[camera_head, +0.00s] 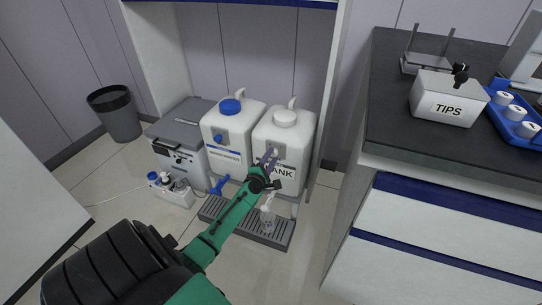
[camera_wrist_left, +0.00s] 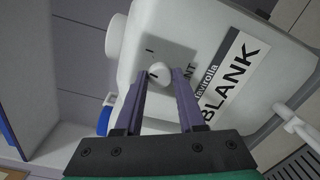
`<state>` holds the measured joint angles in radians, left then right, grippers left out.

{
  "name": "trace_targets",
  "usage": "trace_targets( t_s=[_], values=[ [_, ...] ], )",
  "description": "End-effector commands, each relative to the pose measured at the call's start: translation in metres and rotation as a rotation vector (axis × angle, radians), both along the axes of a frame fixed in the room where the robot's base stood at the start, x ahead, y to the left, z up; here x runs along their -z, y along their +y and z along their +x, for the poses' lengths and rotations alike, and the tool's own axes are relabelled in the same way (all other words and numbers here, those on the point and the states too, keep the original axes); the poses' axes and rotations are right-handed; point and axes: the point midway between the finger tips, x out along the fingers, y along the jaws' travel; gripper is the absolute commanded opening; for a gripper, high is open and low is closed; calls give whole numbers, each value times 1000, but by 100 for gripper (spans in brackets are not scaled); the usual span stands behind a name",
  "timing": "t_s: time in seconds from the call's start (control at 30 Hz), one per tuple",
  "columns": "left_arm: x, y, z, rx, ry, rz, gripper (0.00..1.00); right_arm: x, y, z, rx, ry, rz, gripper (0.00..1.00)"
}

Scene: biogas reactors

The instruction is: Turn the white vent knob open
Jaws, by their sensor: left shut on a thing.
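The white vent knob (camera_wrist_left: 158,74) sits on the front face of the white container marked BLANK (camera_wrist_left: 205,40). A short dark mark shows on the knob, and another mark is on the plate beside it. My left gripper (camera_wrist_left: 161,76) has its two purple-grey fingers on either side of the knob and is shut on it. In the head view the BLANK container (camera_head: 290,135) stands on the right of a pair, and my left gripper (camera_head: 268,160) reaches its front and mostly hides the knob. My right gripper is not in view.
A second container with a blue cap (camera_head: 230,106) stands close on the left, beside a grey box (camera_head: 180,125). A dark-topped bench (camera_head: 400,150) is on the right.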

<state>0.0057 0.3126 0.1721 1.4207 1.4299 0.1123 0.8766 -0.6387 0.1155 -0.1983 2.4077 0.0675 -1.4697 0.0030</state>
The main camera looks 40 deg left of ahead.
Motion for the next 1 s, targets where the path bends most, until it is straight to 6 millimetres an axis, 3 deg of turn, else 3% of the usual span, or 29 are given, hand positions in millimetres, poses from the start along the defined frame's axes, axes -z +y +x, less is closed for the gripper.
trace_targets(
  t_s=[0.27,0.6,1.0],
  values=[
    [0,-2,0,3,87,242,0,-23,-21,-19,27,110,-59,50],
    [1,-2,0,4,171,480,0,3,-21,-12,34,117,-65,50],
    [2,-2,0,3,209,593,0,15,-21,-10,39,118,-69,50]
  ],
)
